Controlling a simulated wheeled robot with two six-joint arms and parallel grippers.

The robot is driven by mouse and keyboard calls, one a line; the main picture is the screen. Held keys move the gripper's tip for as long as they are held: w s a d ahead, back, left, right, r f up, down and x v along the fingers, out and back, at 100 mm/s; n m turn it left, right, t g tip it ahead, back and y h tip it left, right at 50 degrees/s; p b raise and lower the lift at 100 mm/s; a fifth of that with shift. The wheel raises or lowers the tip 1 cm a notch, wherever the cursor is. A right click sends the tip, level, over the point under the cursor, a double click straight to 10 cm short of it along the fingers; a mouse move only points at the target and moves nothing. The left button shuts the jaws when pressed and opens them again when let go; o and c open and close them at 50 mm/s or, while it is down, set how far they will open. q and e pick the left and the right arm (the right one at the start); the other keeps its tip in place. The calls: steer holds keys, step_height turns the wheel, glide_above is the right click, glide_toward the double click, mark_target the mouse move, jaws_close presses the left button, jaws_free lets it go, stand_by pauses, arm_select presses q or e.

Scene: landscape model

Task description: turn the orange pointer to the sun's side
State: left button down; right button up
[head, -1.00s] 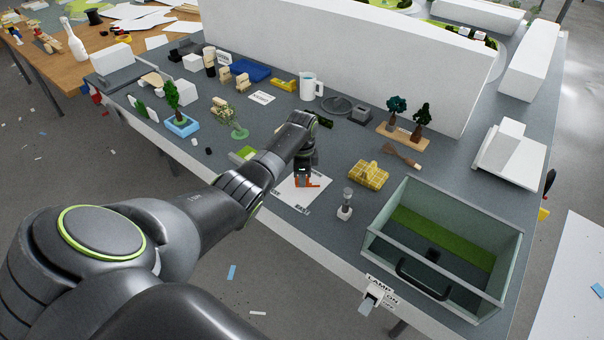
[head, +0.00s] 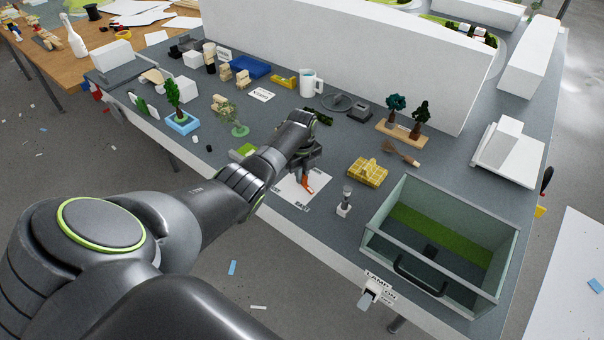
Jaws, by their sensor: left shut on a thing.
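The orange pointer (head: 308,184) is on a white card (head: 288,190) with small dark print, near the table's front edge. My left gripper (head: 306,178) reaches down over the card and is shut on the pointer; its fingers partly hide it. The visible part of the pointer slants across the card. The print at the card's edges is too small to read surely. I cannot pick out a sun mark. My right gripper is not in view.
A small clear-topped stand (head: 345,203) and a yellow checked block (head: 368,172) are right of the card. A glass-walled box (head: 400,232) stands farther right, with a lamp switch (head: 371,291) at the front edge. A long white wall (head: 380,70) stands behind.

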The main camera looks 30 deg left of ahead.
arm_select(q)
steer(key=m, duration=0.4)
steer(key=shift+m, duration=0.4)
stand_by(0.4)
steer(key=c, duration=1.5)
jaws_free()
steer(key=shift+r, duration=0.1)
step_height(320, 180, up, 17)
steer(key=shift+r+b, duration=0.15)
steer(key=shift+b, duration=0.45)
